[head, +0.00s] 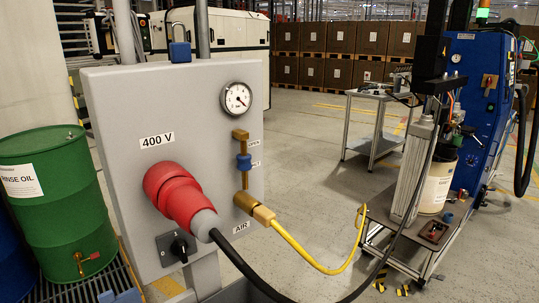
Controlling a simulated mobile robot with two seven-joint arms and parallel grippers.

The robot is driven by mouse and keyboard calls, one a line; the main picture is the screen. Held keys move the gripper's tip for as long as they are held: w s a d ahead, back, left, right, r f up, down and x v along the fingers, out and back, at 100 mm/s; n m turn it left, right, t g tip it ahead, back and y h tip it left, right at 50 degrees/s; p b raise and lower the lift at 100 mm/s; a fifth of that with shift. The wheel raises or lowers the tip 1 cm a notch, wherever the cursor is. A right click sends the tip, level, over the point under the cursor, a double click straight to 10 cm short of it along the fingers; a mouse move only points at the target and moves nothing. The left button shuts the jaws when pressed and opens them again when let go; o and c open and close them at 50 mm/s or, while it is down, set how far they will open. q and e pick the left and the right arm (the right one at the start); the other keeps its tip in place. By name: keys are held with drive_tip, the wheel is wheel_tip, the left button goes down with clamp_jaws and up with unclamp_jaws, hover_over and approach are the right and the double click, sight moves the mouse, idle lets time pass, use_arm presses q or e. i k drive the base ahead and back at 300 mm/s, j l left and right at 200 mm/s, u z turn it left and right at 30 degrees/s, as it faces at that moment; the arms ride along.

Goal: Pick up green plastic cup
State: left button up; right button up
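I cannot make out a green plastic cup in the head view. The large green item at the left is a steel drum (57,190) labelled as rinse oil, with a brass tap low on its front. Neither my left nor my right gripper shows in this view.
A grey panel (150,100) with a red 400 V plug (178,192), gauge (236,98) and yellow air hose (310,256) stands close in front. A low cart (385,236) carries a pale drum (437,185) at the right. A metal table (375,135) stands behind. Open floor lies between.

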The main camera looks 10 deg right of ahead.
sight(456, 140)
drive_tip(key=i+l, duration=0.15)
drive_tip(key=l, duration=0.45)
drive_tip(key=i+l+u, duration=0.1)
drive_tip(key=l, duration=0.5)
drive_tip(key=i+l, duration=0.2)
drive_tip(key=l, duration=0.4)
drive_tip(key=i+l+u, duration=0.1)
drive_tip(key=l, duration=0.55)
drive_tip(key=i+l, duration=0.15)
drive_tip(key=l, duration=0.45)
drive_tip(key=i+l+u, duration=0.1)
drive_tip(key=l, duration=0.55)
drive_tip(key=i+l, duration=0.15)
drive_tip(key=l, duration=0.45)
